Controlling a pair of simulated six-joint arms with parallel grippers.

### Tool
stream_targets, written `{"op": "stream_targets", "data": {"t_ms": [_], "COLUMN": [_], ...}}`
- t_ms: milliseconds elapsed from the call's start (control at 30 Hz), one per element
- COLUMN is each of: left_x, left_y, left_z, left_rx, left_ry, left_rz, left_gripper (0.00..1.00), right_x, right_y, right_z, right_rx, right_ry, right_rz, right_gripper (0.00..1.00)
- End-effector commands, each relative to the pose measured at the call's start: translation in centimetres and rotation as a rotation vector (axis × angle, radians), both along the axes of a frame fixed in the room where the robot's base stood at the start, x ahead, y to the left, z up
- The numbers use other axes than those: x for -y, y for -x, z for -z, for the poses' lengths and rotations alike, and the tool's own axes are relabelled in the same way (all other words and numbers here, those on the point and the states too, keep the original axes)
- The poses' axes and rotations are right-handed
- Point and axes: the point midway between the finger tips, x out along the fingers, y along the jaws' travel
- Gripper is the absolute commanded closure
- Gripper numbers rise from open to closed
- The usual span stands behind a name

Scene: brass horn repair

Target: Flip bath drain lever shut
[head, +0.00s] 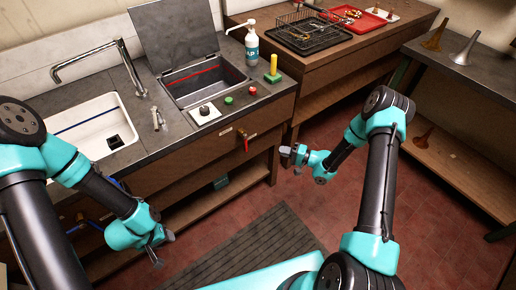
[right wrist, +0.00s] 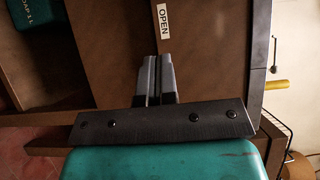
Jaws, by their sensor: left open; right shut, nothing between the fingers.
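The drain lever is a red handle (head: 246,144) on a brass valve (head: 241,132) on the wooden cabinet front, below the bath. In the head view the handle points downward. The bath (head: 212,92) is a sunken metal tank with its lid (head: 176,32) raised. My right gripper (head: 287,155) is shut and empty, to the right of the lever and apart from it. In the right wrist view its shut fingers (right wrist: 158,75) point toward an OPEN label (right wrist: 164,21); the lever does not show there. My left gripper (head: 158,250) is open and empty, low at left.
A white sink (head: 88,128) with a tap (head: 100,62) is at left. A black knob (head: 205,110), green button (head: 229,100) and red button (head: 253,90) sit on the counter's front. A soap bottle (head: 252,48) stands behind.

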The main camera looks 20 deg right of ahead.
Motion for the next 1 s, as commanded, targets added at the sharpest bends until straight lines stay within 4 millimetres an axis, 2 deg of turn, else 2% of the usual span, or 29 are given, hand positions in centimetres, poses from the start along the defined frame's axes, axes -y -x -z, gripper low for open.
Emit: {"op": "stream_targets", "data": {"t_ms": [367, 533, 767, 1000], "left_x": [0.0, 0.0, 0.0, 0.0], "left_y": [0.0, 0.0, 0.0, 0.0], "left_z": [0.0, 0.0, 0.0, 0.0], "left_rx": [0.000, 0.000, 0.000, 0.000], "left_ry": [0.000, 0.000, 0.000, 0.000], "left_rz": [0.000, 0.000, 0.000, 0.000], "left_gripper": [0.57, 0.57, 0.57, 0.57], "right_x": [0.0, -0.7, -3.0, -6.3], "right_y": [0.0, -0.4, -2.2, -4.6], "right_z": [0.0, 0.0, -0.1, 0.0], "right_rx": [0.000, 0.000, 0.001, 0.001], "right_ry": [-0.007, -0.007, -0.007, -0.005], "right_rz": [-0.005, -0.006, -0.008, -0.008], "right_gripper": [1.00, 1.00, 1.00, 1.00]}}
